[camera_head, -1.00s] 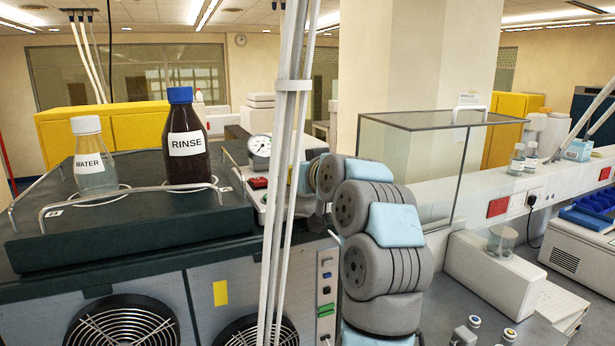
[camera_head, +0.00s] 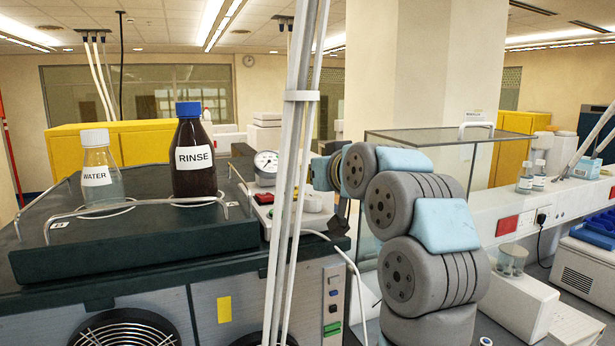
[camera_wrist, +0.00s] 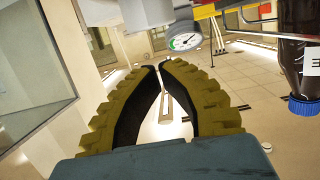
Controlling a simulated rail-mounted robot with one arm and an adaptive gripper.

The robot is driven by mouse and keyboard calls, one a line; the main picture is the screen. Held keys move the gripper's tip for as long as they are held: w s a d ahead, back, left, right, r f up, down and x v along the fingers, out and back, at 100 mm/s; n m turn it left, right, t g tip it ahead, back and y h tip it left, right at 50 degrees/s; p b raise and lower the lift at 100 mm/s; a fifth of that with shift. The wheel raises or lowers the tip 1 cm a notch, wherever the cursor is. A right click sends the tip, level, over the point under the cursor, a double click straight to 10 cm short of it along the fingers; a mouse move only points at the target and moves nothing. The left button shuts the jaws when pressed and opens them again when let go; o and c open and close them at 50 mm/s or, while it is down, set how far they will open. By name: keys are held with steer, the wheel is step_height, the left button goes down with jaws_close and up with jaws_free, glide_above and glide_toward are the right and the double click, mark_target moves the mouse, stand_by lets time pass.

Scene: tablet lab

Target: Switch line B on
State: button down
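No label for line B is readable. A red switch (camera_head: 264,198) sits on the light unit behind the white poles, below a round gauge (camera_head: 266,161). A control strip (camera_head: 333,296) with several small buttons, one green, is on the cabinet front. My gripper (camera_wrist: 160,66) shows in the wrist view with its two yellow-brown fingers curved together at the tips, empty. The gauge also shows beyond the fingertips in the wrist view (camera_wrist: 185,42). In the head view my dark gripper end is beside the light unit, partly hidden by my wrist.
A WATER bottle (camera_head: 100,170) and a brown RINSE bottle (camera_head: 194,155) stand in wire rings on the dark cabinet top. White poles (camera_head: 292,150) rise in front of the unit. A glass enclosure (camera_head: 420,140) stands right of it. A red wall switch (camera_head: 506,225) is on the right bench.

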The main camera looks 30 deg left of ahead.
steer(key=shift+f+b+v, duration=0.2)
steer(key=shift+b+v, duration=0.1)
steer(key=shift+v, duration=1.05)
steer(key=shift+f+b+v, duration=0.15)
steer(key=shift+b+v, duration=0.1)
steer(key=shift+v, duration=1.1)
